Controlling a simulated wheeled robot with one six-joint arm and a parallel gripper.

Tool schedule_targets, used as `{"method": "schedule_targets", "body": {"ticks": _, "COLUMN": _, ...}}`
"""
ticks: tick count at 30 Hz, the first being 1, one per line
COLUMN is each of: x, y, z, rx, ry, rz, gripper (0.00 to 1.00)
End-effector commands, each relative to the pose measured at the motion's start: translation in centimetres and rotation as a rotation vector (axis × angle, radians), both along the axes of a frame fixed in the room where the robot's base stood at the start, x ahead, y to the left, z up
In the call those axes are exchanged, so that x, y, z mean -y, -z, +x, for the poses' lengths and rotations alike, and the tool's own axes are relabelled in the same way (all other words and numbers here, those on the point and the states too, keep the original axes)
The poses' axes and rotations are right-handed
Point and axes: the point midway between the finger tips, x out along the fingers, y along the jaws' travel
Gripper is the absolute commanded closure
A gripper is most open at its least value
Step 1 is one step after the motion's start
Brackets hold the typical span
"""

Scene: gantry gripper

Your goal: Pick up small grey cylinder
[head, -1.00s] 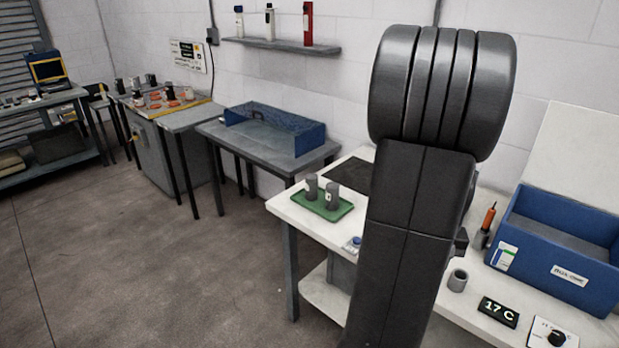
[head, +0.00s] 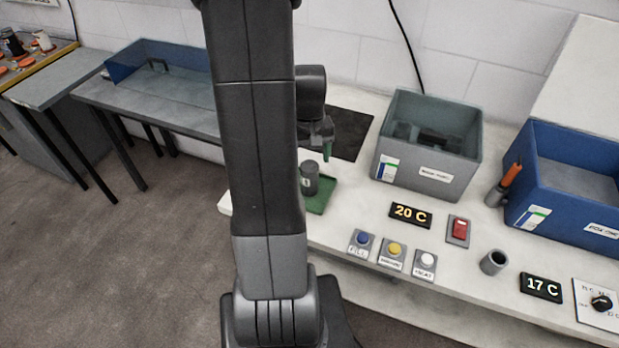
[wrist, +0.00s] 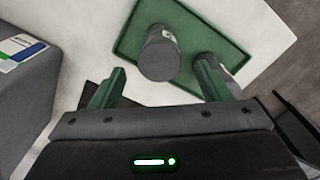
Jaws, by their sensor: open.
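A dark grey cylinder (head: 310,179) with a pale label stands on the green tray (head: 322,203) on the white bench in the head view. In the wrist view two grey cylinders show on the tray (wrist: 190,17). One cylinder (wrist: 160,57) lies in line with the gap between my fingers, the other (wrist: 214,66) is partly behind the right finger. My gripper (wrist: 158,86) is open and empty, with green fingers apart. In the head view my gripper (head: 328,152) is near the tray; my arm hides part of it.
A grey bin (head: 430,140) stands right of the tray, with a blue bin (head: 570,190) beyond. Buttons (head: 393,250), a red switch (head: 458,230) and displays (head: 410,214) line the front. A hollow grey holder (head: 493,262) stands near the edge.

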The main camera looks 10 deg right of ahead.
Motion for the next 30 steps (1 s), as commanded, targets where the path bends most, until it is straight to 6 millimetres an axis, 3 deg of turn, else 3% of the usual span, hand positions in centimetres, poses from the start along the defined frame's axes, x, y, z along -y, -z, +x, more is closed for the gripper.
{"method": "schedule_targets", "body": {"ticks": 4, "x": 0.0, "y": 2.3, "z": -0.1, "rx": -0.004, "ry": 0.0, "rz": 0.001, "gripper": 0.29}}
{"method": "schedule_targets", "body": {"ticks": 14, "x": 0.0, "y": 4.3, "z": -0.3, "rx": -0.003, "ry": 0.0, "rz": 0.001, "gripper": 0.29}}
{"method": "schedule_targets", "body": {"ticks": 21, "x": 0.1, "y": 7.3, "z": -0.6, "rx": -0.003, "ry": 0.001, "rz": 0.001, "gripper": 0.29}}
{"method": "schedule_targets", "body": {"ticks": 30, "x": 0.1, "y": 8.6, "z": -0.5, "rx": 0.001, "ry": 0.0, "rz": 0.0, "gripper": 0.29}}
